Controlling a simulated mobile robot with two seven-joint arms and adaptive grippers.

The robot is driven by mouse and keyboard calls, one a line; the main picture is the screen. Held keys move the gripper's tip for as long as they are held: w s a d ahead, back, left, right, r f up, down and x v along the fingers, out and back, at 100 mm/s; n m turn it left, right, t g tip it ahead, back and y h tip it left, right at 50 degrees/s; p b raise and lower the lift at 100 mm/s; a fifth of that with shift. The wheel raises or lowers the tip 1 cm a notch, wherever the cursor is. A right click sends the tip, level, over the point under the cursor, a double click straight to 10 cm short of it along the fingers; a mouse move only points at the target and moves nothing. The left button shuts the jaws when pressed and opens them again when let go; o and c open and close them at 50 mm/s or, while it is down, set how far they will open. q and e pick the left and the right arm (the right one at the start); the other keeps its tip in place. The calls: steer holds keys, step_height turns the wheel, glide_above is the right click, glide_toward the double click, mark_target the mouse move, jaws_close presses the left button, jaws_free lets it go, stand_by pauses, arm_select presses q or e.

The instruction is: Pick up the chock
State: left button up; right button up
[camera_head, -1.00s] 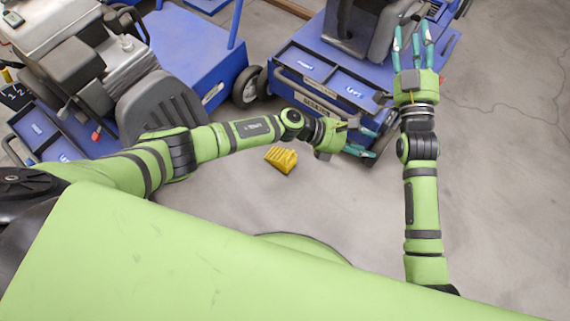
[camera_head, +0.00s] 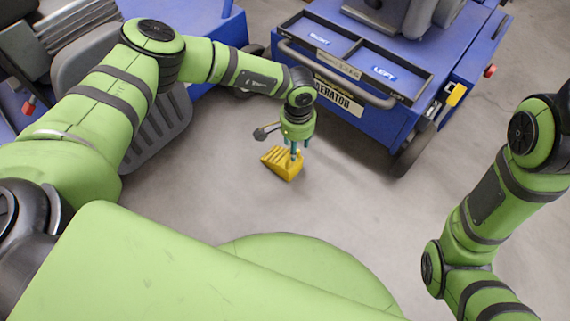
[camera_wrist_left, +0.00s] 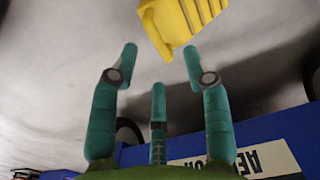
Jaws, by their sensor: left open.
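The yellow chock (camera_head: 283,163) lies on the grey floor in front of the blue aerator machine. It is a ribbed wedge. My left gripper (camera_head: 296,150) points down at the chock's right part and hides a little of it in the head view. In the left wrist view the teal fingers (camera_wrist_left: 160,65) are spread apart and empty. There the chock (camera_wrist_left: 180,22) shows at the top, beyond the fingertips and not between them. My right arm is at the right edge of the head view, but its gripper is out of view.
The blue machine (camera_head: 335,100) with its front handle and a two-part tray (camera_head: 355,52) stands just behind the chock. Its wheel (camera_head: 412,150) is to the right. Another machine with a grey seat stands at the left. The floor (camera_head: 350,210) around the chock is clear.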

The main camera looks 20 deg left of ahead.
mark_target(281, 156)
arm_select(q)
steer(key=f+b, duration=0.1)
steer(key=f, duration=0.1)
steer(key=f+b, duration=0.3)
steer(key=shift+s+f, duration=0.3)
steer(key=shift+r, duration=0.15)
jaws_close()
